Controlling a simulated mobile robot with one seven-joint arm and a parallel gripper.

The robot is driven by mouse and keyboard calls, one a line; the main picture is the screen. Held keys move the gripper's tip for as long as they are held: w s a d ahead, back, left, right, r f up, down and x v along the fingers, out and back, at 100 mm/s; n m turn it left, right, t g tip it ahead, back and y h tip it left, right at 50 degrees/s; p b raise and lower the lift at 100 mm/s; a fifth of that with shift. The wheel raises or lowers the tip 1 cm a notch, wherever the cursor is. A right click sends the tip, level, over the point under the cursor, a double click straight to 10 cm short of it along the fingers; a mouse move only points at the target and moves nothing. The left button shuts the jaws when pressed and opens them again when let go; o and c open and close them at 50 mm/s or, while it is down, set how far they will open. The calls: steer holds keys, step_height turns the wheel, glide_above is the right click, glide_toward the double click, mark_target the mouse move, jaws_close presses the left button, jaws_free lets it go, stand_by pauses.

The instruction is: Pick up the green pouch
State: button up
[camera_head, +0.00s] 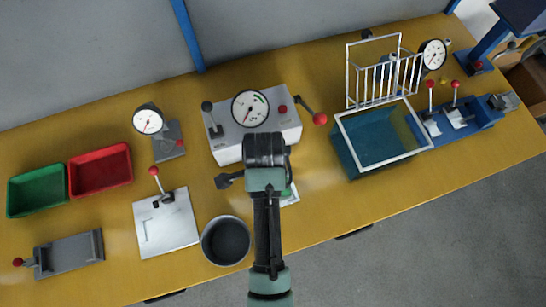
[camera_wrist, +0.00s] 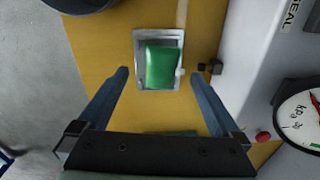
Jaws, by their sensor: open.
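The green pouch (camera_wrist: 163,67) lies in a small shallow grey metal tray (camera_wrist: 139,78) on the yellow bench, ahead of my fingertips in the wrist view. In the head view my arm covers most of it; a sliver of green shows beside my arm, by the tray's pale edge (camera_head: 291,198). My gripper (camera_wrist: 160,76) is open and empty, its two blue-grey fingers spread to either side of the tray. In the wrist view the pouch sits between the finger lines and appears apart from both.
A dark round bin (camera_head: 227,241) is close at left. A blue basket (camera_head: 378,142) with a white rim is at right. Red (camera_head: 100,170) and green (camera_head: 37,190) bins sit far left.

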steer(key=shift+w+f, duration=0.2)
steer(key=shift+f, duration=1.55)
steer(key=shift+w+f, duration=0.15)
steer(key=shift+f, duration=1.6)
steer(key=c, duration=1.4)
step_height(320, 180, up, 10)
steer(key=shift+r, duration=0.1)
steer(key=shift+c, duration=0.2)
steer(key=n, duration=0.3)
steer(key=w+n, duration=0.1)
steer(key=n, duration=0.1)
steer(key=shift+d+r, duration=0.25)
steer(key=n, duration=0.3)
steer(key=w+r+n, duration=0.1)
steer(key=n, duration=0.3)
steer(key=d+n, duration=0.1)
steer(key=n, duration=0.2)
steer(key=shift+w+r, duration=0.15)
steer(key=shift+r, duration=0.1)
